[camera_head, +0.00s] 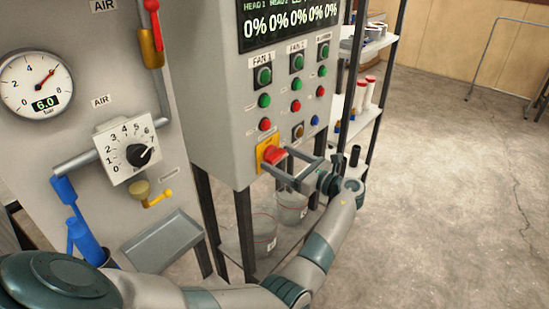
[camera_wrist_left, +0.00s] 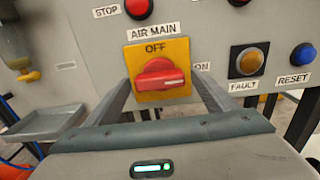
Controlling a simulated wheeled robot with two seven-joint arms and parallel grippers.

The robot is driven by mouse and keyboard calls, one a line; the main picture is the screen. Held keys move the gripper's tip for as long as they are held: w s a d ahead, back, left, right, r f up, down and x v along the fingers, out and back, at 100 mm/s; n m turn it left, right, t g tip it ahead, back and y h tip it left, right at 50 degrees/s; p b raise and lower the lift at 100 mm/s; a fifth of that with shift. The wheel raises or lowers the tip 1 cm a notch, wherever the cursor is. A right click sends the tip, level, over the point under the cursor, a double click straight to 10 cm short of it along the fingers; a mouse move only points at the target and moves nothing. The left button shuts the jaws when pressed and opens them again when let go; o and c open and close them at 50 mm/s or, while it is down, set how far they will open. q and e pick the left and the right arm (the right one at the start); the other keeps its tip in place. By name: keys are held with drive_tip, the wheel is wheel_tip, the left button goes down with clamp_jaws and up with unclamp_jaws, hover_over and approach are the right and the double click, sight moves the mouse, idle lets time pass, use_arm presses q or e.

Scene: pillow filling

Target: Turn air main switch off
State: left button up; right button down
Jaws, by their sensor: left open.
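The air main switch is a red rotary knob (camera_head: 273,155) on a yellow plate at the lower front of the grey control cabinet. In the left wrist view the knob (camera_wrist_left: 160,75) lies horizontal, its white mark pointing right towards the ON label (camera_wrist_left: 202,66). The OFF label (camera_wrist_left: 156,48) is above it. My left gripper (camera_head: 278,161) is open, its two fingers reaching towards the plate. In the left wrist view the fingers stand left and right of the knob, with gaps beside it; contact cannot be told. My right gripper is not in view.
Green and red buttons (camera_head: 264,100) sit above the switch. A fault lamp (camera_wrist_left: 247,61) and blue reset button (camera_wrist_left: 303,54) are to its right. A grey tray (camera_head: 162,242) is at lower left. Clear buckets (camera_head: 291,207) stand below the cabinet. Open floor lies to the right.

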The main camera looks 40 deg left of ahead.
use_arm(q)
drive_tip(key=shift+d, duration=0.1)
drive_tip(key=c, duration=1.1)
drive_tip(key=shift+o, duration=0.2)
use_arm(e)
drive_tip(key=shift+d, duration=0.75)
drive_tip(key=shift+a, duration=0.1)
